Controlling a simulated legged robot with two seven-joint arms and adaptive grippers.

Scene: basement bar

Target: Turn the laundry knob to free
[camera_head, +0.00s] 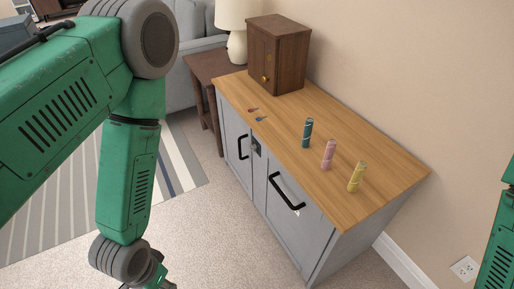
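A small dark fitting (256,146) sits on the grey cabinet (300,238) front, between the two black door handles. It may be the laundry knob, but it is too small to read its setting. My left arm hangs in front on the left, and only a bit of my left gripper (152,284) shows at the bottom edge, low and to the left of the cabinet, apart from it. Its fingers are cut off. My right arm shows at the right edge; its gripper is out of view.
The wooden cabinet top (290,165) carries a brown wooden box (279,57), teal (307,133), pink (328,154) and yellow (356,176) cylinders and two small flat red and blue items. A lamp (238,45) stands behind. Carpet in front is clear.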

